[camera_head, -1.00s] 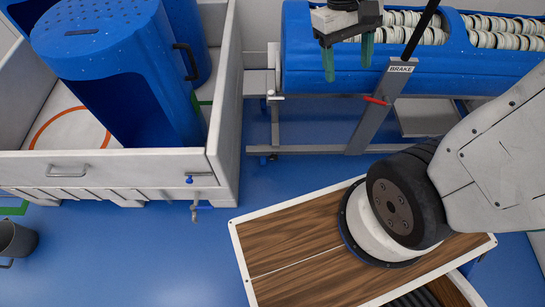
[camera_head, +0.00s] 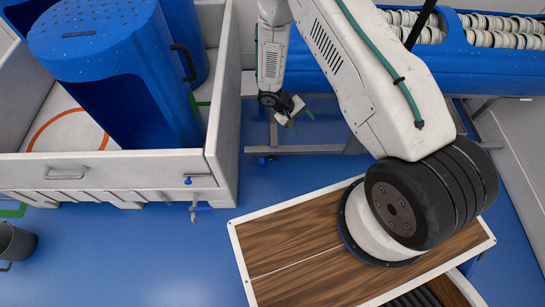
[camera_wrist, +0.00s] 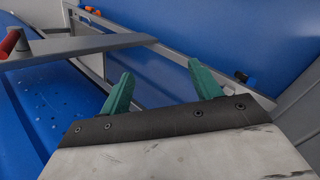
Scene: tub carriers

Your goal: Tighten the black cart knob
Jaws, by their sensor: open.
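My gripper (camera_head: 302,120) is open and empty, low in front of the cart frame. In the wrist view its two green fingers (camera_wrist: 160,72) stand wide apart with nothing between them. Another small black and orange part (camera_wrist: 92,10) sits on the grey frame at the top left. The blue tub cart (camera_head: 470,62) stands at the back, partly hidden by my arm; no knob can be made out there in the head view.
A red-ended lever (camera_wrist: 10,40) shows at the wrist view's left, near a grey bar (camera_wrist: 75,48) crossing the frame. A white-walled carrier (camera_head: 110,170) with blue tubs (camera_head: 115,70) stands left. A bucket (camera_head: 14,243) is front left. Blue floor (camera_head: 130,255) between is clear.

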